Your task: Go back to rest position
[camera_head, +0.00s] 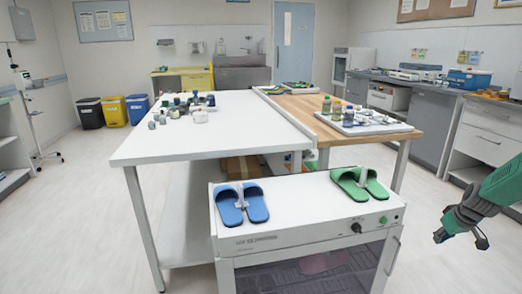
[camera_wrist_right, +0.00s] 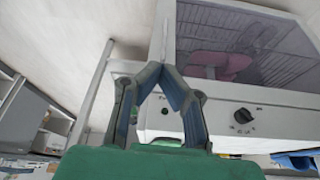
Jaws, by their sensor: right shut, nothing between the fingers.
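My right gripper (camera_head: 460,236) is at the right edge of the head view, to the right of the white cabinet and apart from it, over open floor. In the right wrist view its fingers (camera_wrist_right: 160,72) meet at the tips, shut with nothing between them. My left gripper does not show. A pair of blue slippers (camera_head: 230,207) and a pair of green slippers (camera_head: 347,184) lie on top of the white cabinet (camera_head: 290,203).
The white cabinet has a black knob and a see-through front. Behind it stand a white table (camera_head: 220,146) with small bottles and a wooden table (camera_head: 380,145) with a tray (camera_head: 352,127). A counter (camera_head: 435,85) runs along the right wall.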

